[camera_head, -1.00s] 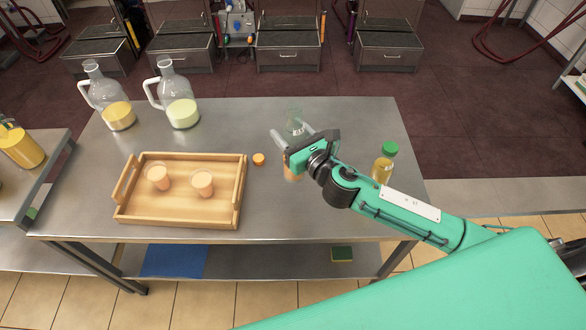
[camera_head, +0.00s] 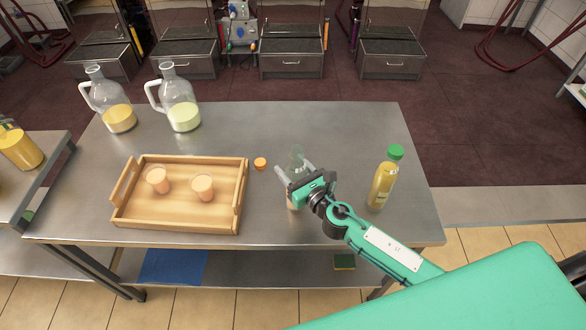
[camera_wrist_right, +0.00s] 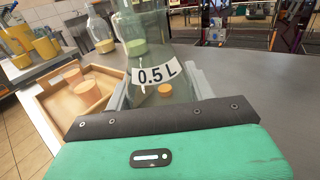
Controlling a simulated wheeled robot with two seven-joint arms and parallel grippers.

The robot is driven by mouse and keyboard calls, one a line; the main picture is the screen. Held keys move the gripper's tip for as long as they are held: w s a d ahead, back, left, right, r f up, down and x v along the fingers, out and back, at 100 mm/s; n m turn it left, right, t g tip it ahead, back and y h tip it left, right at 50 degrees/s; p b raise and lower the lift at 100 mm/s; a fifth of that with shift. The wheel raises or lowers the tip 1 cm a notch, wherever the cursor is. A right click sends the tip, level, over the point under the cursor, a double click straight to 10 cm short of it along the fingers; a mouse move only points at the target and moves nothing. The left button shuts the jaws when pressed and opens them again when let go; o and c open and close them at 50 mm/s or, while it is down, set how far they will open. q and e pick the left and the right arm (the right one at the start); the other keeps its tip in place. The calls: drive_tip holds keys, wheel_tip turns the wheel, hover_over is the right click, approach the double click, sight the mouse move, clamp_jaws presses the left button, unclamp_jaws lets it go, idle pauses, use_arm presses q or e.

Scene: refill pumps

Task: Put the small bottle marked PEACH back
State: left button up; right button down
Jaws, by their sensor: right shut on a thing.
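My right gripper (camera_head: 296,171) is shut on a clear glass bottle (camera_head: 297,156), at the right half of the table. The bottle also shows in the right wrist view (camera_wrist_right: 146,40), upright between the fingers, with a "0.5 L" label. Some peach-coloured content shows low in it in the head view. No PEACH marking is readable, and I cannot tell whether its base touches the table. A small orange cap (camera_head: 260,163) lies on the table left of the gripper. My left gripper is not in view.
A wooden tray (camera_head: 177,227) with two peach-coloured cups stands left on the metal table (camera_head: 330,125). Two handled jugs (camera_head: 119,118) (camera_head: 184,117) stand at the back left. A green-capped bottle (camera_head: 383,185) stands right of my gripper. The table's back middle is clear.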

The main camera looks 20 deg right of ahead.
drive_tip(key=c, duration=0.5)
unclamp_jaws()
drive_tip(key=shift+f, duration=0.1)
drive_tip(key=shift+s, duration=0.2)
drive_tip(key=b+v, duration=0.3)
drive_tip(key=v, duration=0.8)
drive_tip(key=shift+s, duration=0.3)
